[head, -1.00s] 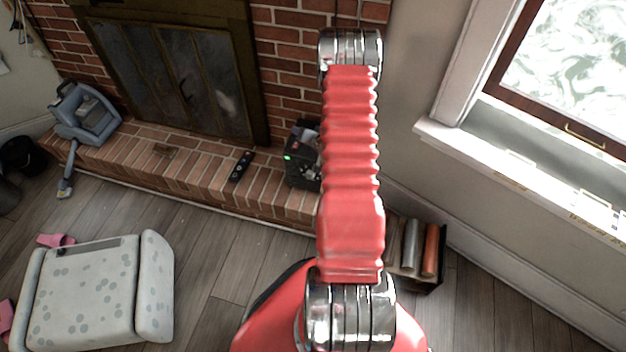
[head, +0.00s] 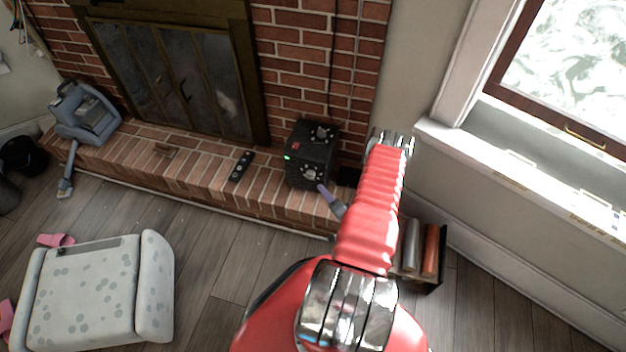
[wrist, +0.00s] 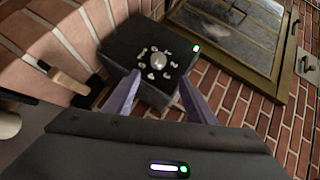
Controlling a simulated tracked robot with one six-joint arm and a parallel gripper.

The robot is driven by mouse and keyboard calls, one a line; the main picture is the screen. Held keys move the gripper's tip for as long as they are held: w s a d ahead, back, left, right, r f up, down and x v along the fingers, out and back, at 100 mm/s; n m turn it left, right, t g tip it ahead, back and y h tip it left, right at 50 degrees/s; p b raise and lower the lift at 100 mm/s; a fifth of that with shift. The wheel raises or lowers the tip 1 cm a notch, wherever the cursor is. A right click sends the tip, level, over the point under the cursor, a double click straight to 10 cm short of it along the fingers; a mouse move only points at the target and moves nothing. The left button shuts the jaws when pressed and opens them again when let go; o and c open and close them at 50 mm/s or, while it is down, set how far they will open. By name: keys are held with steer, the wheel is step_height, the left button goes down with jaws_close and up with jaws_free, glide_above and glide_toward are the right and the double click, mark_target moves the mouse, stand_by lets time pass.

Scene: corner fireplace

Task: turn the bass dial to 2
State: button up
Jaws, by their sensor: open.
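A black box (head: 301,150) with a lit green light stands on the brick hearth, with one silver dial (head: 320,133) high on it and another dial (head: 311,175) lower on its front. Labels are too small to read, so I cannot tell which dial is the bass. My gripper (wrist: 160,80) is open and empty. In the head view, one purple-grey finger shows just below and right of the lower dial. In the wrist view, a dial (wrist: 158,62) ringed by pale marks lies ahead between the two fingertips. The remaining gap, if any, is unclear.
A black remote (head: 240,166) lies on the brick hearth (head: 205,160) left of the box. Cables hang on the brick wall behind it. A small shelf with rolls (head: 430,250) stands at the right below the window.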

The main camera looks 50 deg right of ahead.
mark_target(311, 177)
steer(key=shift+s+a+f, duration=0.25)
steer(key=shift+s+f, duration=0.05)
steer(key=shift+s, duration=0.05)
steer(key=shift+w, duration=0.1)
steer(key=x, duration=1.3)
steer(key=shift+w+d+f, duration=0.15)
steer(key=shift+w+d, duration=0.05)
steer(key=shift+w, duration=0.1)
steer(key=shift+c, duration=0.5)
steer(key=c, duration=0.9)
